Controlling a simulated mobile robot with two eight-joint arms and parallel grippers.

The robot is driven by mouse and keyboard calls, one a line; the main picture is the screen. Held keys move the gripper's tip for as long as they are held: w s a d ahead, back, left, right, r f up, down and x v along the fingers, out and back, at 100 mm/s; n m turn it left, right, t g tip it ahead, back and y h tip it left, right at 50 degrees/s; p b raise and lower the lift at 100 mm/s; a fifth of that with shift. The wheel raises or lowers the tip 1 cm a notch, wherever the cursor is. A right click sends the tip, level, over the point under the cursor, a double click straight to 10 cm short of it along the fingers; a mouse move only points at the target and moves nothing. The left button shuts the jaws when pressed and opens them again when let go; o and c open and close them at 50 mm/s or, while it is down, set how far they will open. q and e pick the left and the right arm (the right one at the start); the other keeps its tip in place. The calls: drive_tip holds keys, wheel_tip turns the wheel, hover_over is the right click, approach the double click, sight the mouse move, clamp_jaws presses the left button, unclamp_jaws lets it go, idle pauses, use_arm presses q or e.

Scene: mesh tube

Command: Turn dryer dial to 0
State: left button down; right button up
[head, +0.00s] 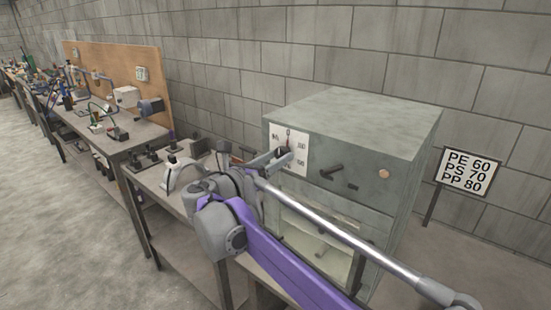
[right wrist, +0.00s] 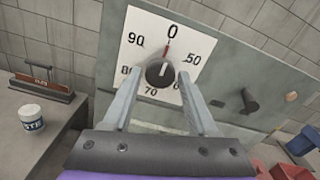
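The dryer (head: 350,120) is a grey-green metal box on a bench. Its white dial plate (head: 300,158) is at the upper left of its front. In the right wrist view the dial (right wrist: 160,72) is a dark round knob with a light line, and a red pointer above it points up at or very close to the 0. My right gripper (head: 279,156) is at the dial plate and hides part of the dial in the head view. Its open fingers (right wrist: 159,74) are on either side of the knob, with gaps visible. My left gripper is not in view.
A dark handle (right wrist: 249,101) sticks out right of the dial plate. A sign (head: 468,172) stands right of the dryer. A white jar (right wrist: 30,119) is on the bench at left. Benches with tools (head: 110,130) line the wall.

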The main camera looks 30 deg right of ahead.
drive_tip(key=shift+o, duration=1)
drive_tip(key=b+v, duration=0.1)
drive_tip(key=v, duration=0.9)
drive_tip(key=shift+s+a, duration=0.15)
drive_tip(key=shift+a, duration=0.2)
